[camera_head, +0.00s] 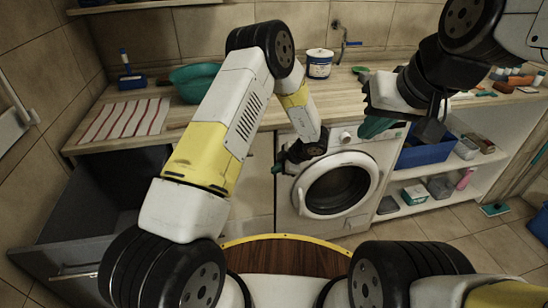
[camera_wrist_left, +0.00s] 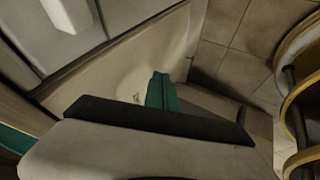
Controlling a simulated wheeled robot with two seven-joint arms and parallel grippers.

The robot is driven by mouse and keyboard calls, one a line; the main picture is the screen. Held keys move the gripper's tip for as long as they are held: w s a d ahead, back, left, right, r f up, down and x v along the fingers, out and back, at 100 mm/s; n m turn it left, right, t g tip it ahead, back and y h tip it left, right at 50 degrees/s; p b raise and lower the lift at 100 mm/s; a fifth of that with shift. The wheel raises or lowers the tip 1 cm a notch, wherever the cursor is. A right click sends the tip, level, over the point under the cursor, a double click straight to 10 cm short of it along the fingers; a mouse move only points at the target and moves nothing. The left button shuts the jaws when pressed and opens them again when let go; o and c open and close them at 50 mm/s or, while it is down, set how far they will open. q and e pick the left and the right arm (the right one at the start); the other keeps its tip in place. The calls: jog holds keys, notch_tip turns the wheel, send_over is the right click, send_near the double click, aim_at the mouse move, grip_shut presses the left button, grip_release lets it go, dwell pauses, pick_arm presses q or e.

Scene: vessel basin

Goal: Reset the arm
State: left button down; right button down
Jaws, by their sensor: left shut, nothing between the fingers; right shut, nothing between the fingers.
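My left arm comes in from the left, bends high over the counter and reaches down. Its gripper (camera_head: 279,167) hangs in front of the cabinet, just left of the washing machine door, with green fingertips together and empty. In the left wrist view the green fingertips (camera_wrist_left: 162,92) show as one closed block, with nothing between them. My right gripper (camera_head: 374,127) is at the upper right, over the counter's front edge above the washing machine. Its green fingertips are together and empty, partly hidden by its own body.
The washing machine (camera_head: 338,188) stands under the wooden counter (camera_head: 255,117). A teal basin (camera_head: 192,82), a striped cloth (camera_head: 124,119) and a white-and-blue tub (camera_head: 319,65) are on the counter. A dark drawer (camera_head: 75,254) stands open at left. A blue crate (camera_head: 425,153) sits on the right shelf.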

pick_arm(q)
jog(key=w+d+r+m+t+h, duration=0.2)
jog(key=w+r+m+t+h, duration=0.1)
jog(key=r, duration=0.9)
jog(key=w+d+r+m+t+h, duration=0.1)
jog(key=w+r+m+t+h, duration=0.2)
jog(key=r, duration=0.8)
jog(key=s+r+m+h, duration=0.3)
jog(key=s+r+m, duration=0.15)
jog(key=r, duration=0.85)
jog(key=s+a+r+m+g+h, duration=0.1)
jog(key=s+a+r+m, duration=0.15)
jog(key=s, duration=0.55)
jog(key=s+a+r+m+g+h, duration=0.15)
jog(key=s+r+m, duration=0.25)
jog(key=s, duration=0.5)
jog(key=s+a+f+m+y, duration=0.1)
jog(key=s+a+f, duration=0.1)
jog(key=s+a, duration=0.2)
jog(key=s+a+f+m+g+y, duration=0.1)
jog(key=s+a, duration=0.4)
jog(key=s, duration=0.6)
jog(key=shift+s+a+f+m+y, duration=0.2)
jog(key=shift+f+m+y, duration=0.25)
jog(key=shift+m+y, duration=0.3)
jog(key=shift+g, duration=0.25)
